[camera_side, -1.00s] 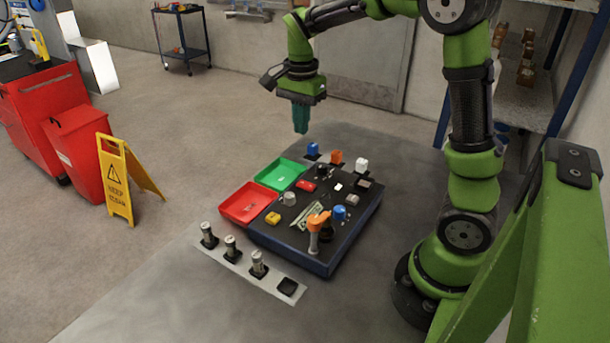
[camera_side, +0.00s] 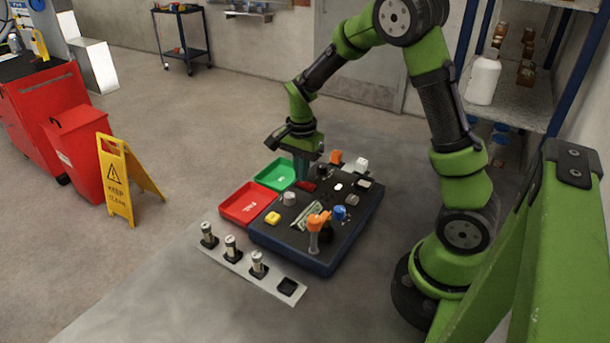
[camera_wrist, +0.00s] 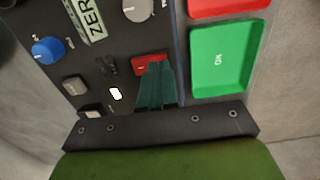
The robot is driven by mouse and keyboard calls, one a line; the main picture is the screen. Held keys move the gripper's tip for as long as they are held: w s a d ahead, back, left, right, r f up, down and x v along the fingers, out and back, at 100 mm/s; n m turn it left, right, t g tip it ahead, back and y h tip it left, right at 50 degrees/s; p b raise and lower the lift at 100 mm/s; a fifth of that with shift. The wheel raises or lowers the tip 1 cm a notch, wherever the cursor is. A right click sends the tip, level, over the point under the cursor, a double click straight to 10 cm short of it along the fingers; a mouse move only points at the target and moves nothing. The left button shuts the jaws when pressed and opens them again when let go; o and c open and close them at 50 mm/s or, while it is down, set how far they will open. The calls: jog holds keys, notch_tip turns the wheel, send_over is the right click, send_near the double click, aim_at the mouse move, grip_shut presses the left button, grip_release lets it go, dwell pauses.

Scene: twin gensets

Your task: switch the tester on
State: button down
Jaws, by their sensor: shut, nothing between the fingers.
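The tester is a dark panel box (camera_side: 270,238) with knobs, buttons and a slanted label on top. A red rocker switch (camera_wrist: 148,64) sits on the panel near the green tray; in the side view it (camera_side: 307,186) is small, beside the fingers. My gripper (camera_side: 301,176) is shut and empty, pointing down at this switch. In the wrist view its teal fingertips (camera_wrist: 157,68) overlap the lower right of the switch and hide part of it. I cannot tell whether they touch it. A small white lamp-like spot (camera_wrist: 116,93) shows beside the switch.
A green tray (camera_side: 275,175) and a red tray (camera_side: 246,203) lie along the panel's left side. An orange-topped part (camera_side: 317,222) stands up from the panel's front. A strip with several metal cylinders (camera_side: 257,264) lies in front. A blue knob (camera_wrist: 48,51) is farther left.

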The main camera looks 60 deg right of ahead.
aim_at(307, 185)
jog(key=shift+f, duration=0.45)
jog(key=shift+f, duration=0.25)
jog(key=shift+s, duration=0.15)
jog(key=shift+s+r, duration=0.25)
jog(key=shift+s, duration=0.35)
jog(key=shift+r, duration=0.15)
notch_tip(307, 185, up, 14)
dwell(0.4)
